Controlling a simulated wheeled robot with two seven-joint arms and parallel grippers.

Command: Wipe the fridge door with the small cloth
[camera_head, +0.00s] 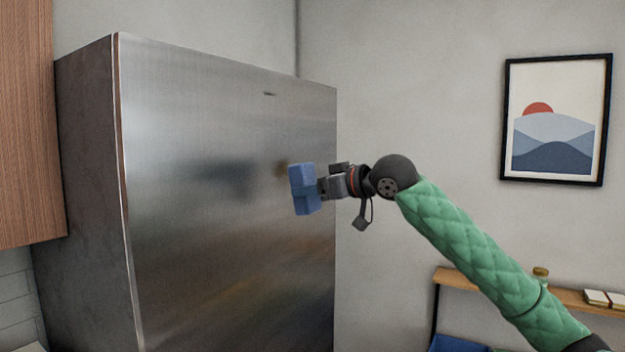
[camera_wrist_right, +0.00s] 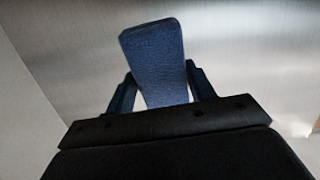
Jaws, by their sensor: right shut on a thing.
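The fridge door (camera_head: 215,200) is a tall brushed-metal face with a small logo near its top right. My right gripper (camera_head: 318,188) is near the right part of the door, at about mid-height in the head view. It is shut on the small blue cloth (camera_head: 301,190), which looks like a folded pad. In the right wrist view the cloth (camera_wrist_right: 155,62) stands out between the fingers, with the metal door (camera_wrist_right: 240,50) behind it. I cannot tell whether the cloth touches the door. My left gripper is not in view.
A wooden cabinet (camera_head: 25,120) is left of the fridge. A framed picture (camera_head: 556,118) hangs on the wall at right. Below it is a wooden shelf (camera_head: 455,279) with a small jar (camera_head: 540,274) and books (camera_head: 603,298). A blue bin (camera_head: 458,344) is at the bottom.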

